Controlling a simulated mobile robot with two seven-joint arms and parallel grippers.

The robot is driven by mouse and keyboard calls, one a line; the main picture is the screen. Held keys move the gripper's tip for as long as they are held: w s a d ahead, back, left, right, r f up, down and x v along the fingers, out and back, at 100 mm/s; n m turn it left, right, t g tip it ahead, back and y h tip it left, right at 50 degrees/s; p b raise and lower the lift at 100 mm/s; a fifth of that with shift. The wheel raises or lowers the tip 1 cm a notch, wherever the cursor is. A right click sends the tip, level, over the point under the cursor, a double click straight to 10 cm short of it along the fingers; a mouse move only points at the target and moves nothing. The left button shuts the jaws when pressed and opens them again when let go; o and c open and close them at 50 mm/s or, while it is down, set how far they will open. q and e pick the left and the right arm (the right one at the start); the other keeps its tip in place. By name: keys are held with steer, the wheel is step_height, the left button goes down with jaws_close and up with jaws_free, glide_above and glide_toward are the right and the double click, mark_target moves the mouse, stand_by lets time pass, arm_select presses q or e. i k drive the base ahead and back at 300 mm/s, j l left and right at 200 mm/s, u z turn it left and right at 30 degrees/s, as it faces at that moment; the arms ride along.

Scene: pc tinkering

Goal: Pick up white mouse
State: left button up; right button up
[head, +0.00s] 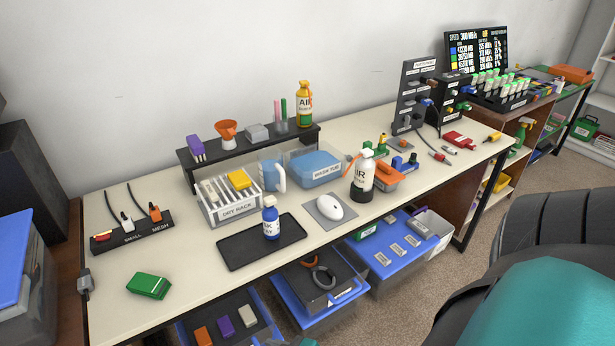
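The white mouse (330,206) lies on a grey square pad (311,210) near the front edge of the table, about the middle of the head view. Its top is uncovered and nothing touches it from above. Neither of my grippers shows in this view.
A black tray (240,254) with a blue bottle (270,220) is left of the mouse. A white spray bottle (363,172) stands close on its right. A blue wash tub (316,166) and a dry rack (232,208) are behind.

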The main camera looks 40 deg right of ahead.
mark_target(328, 206)
steer(key=l+u, duration=0.15)
steer(key=l, duration=0.15)
steer(key=k+l+u, duration=0.2)
steer(key=l+u, duration=0.15)
steer(key=l, duration=0.2)
steer(key=k+l, duration=0.2)
steer(key=l, duration=0.15)
steer(key=k+l+u, duration=0.1)
steer(key=l, duration=0.3)
steer(key=k+l, duration=0.25)
steer(key=l+u, duration=0.05)
steer(key=l, duration=0.05)
